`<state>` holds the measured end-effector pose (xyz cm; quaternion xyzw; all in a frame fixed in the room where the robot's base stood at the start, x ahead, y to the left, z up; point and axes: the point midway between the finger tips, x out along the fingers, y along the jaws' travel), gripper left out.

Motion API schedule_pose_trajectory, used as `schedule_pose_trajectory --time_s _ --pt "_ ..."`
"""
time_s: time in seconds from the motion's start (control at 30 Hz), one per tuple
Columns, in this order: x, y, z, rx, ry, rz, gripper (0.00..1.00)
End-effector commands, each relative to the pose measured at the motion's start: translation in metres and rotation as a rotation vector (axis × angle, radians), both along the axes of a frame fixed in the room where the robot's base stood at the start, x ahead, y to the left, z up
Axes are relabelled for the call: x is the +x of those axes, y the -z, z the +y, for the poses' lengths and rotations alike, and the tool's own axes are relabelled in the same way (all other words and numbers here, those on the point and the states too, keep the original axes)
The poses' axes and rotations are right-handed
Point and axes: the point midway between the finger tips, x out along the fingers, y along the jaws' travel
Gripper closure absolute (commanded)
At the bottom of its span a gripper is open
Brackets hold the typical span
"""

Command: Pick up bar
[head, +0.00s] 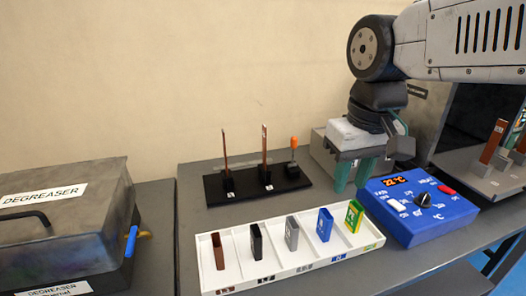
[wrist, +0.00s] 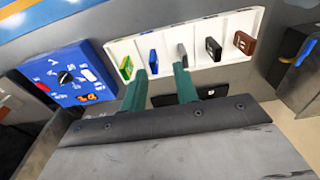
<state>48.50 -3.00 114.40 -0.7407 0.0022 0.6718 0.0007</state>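Two thin upright copper-coloured bars, one at the left (head: 225,150) and one at the right (head: 264,145), stand in a black rack (head: 245,193) at the back of the table in the head view. Another copper-coloured bar (head: 492,141) stands at the far right by a machine. My gripper (head: 351,186) has green fingers pointing down, to the right of the rack and apart from the bars. In the wrist view, my gripper (wrist: 160,72) is open with nothing between its fingers. Part of the black rack (wrist: 163,100) shows behind them; the bars are not clear there.
A white tray (head: 208,268) with several coloured blocks lies in front. A blue control box (head: 425,226) with a knob stands right of it. A degreaser tank (head: 60,220) stands left. An orange-handled tool (head: 293,146) stands in the rack. Bare table lies left of the rack.

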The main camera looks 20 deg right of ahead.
Motion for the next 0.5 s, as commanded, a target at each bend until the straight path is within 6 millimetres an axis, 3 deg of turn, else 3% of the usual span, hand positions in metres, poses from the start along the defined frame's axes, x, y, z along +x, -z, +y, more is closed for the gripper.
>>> schedule_pose_trajectory --time_s 0.03,0.23,0.37,0.5 --pt "0.027 -0.011 0.002 0.001 -0.004 0.011 0.70" --pt "0.132 -0.040 0.010 0.001 -0.008 0.037 0.70" --pt "0.202 -0.044 0.014 0.001 -0.008 0.054 0.70" --pt "0.275 -0.034 0.020 0.002 -0.007 0.071 0.70"
